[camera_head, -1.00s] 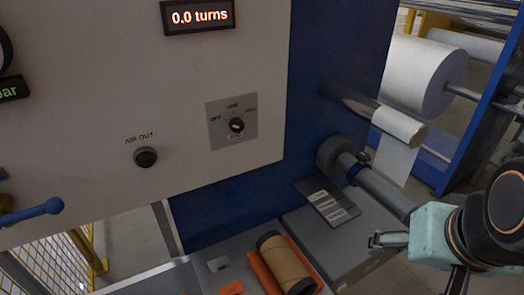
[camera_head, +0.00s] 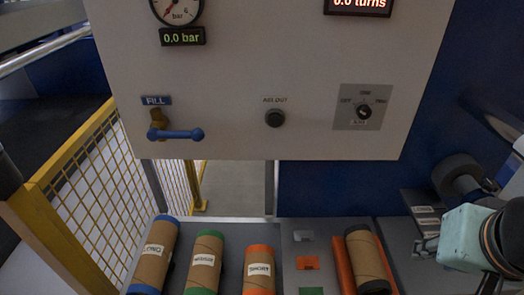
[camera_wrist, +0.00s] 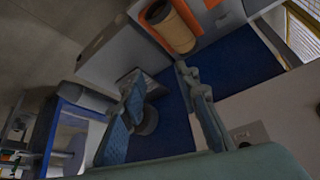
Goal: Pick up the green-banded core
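The green-banded core (camera_head: 205,262) is a brown cardboard tube with green bands and a white label. It lies on the grey bench in the head view, between the blue-banded core (camera_head: 154,257) and the orange-banded core (camera_head: 259,270). My gripper (camera_wrist: 158,75) is open and empty in the wrist view, its two fingers spread apart. In the head view my gripper is at the far right, well away from the green-banded core. The green-banded core is not seen in the wrist view.
A dark-ended core (camera_head: 367,262) lies on an orange holder at the right; a core also shows in the wrist view (camera_wrist: 170,30). A white panel (camera_head: 240,100) with a blue-handled valve (camera_head: 178,133) overhangs the bench. A yellow mesh fence (camera_head: 90,180) stands left.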

